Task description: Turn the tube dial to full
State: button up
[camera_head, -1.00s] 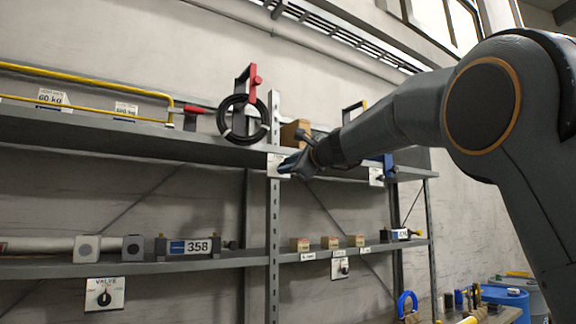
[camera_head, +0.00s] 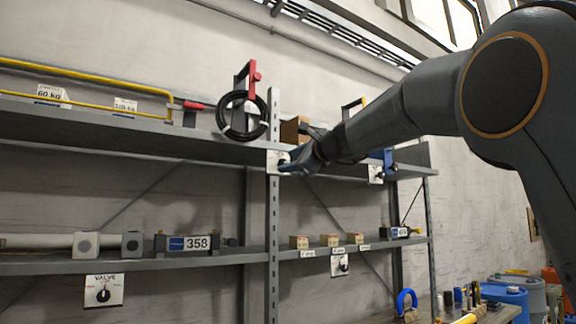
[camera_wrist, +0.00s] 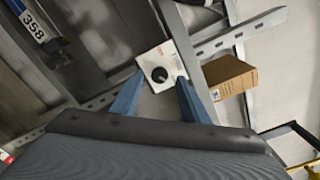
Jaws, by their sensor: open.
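In the wrist view a white plate (camera_wrist: 148,62) carries a round black dial (camera_wrist: 160,75). Its red lettering is too small to read, so I cannot tell whether it is the tube dial. My gripper (camera_wrist: 160,82) is open, with one blue finger on each side of the dial. I cannot tell whether the fingers touch it. In the head view my gripper (camera_head: 287,168) is at the upper shelf's front edge beside the upright post, partly covering the white plate (camera_head: 273,158). The dial there is mostly hidden.
Other dial plates hang from the shelves: one marked VALVE (camera_head: 104,291), one under the lower shelf (camera_head: 339,265) and one right of my gripper (camera_head: 376,173). A cardboard box (camera_wrist: 230,76) stands close to my right finger. A black hose coil (camera_head: 243,118) hangs above.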

jog(key=b+v, duration=0.2)
jog(key=v, duration=0.4)
dwell(0.4)
jog(key=s+d+f+n+g+h, duration=0.2)
jog(key=f, duration=1.1)
jog(key=s+d+f+n+g+h, duration=0.2)
jog(key=d+f+n+g, duration=0.1)
jog(key=f, duration=1)
jog(key=s+d+f+n+g+h, duration=0.1)
jog(key=s+d+f+n+g, duration=0.15)
jog(key=f, duration=1.05)
jog(key=s+d+f+n+g+h, duration=0.1)
jog(key=s+d+f+n+g, duration=0.1)
jog(key=s+f, duration=0.7)
jog(key=s+d+f+n+g+h, duration=0.2)
jog(key=s+d+f+n, duration=0.3)
jog(key=s+f, duration=0.5)
jog(key=s+d+f+n+g+h, duration=0.2)
jog(key=s+d+f+n+g, duration=0.1)
jog(key=s+f, duration=0.6)
jog(key=s+d, duration=0.1)
jog(key=s, duration=0.1)
jog(key=shift+s+f+n, duration=0.3)
jog(key=shift+s+n, duration=0.05)
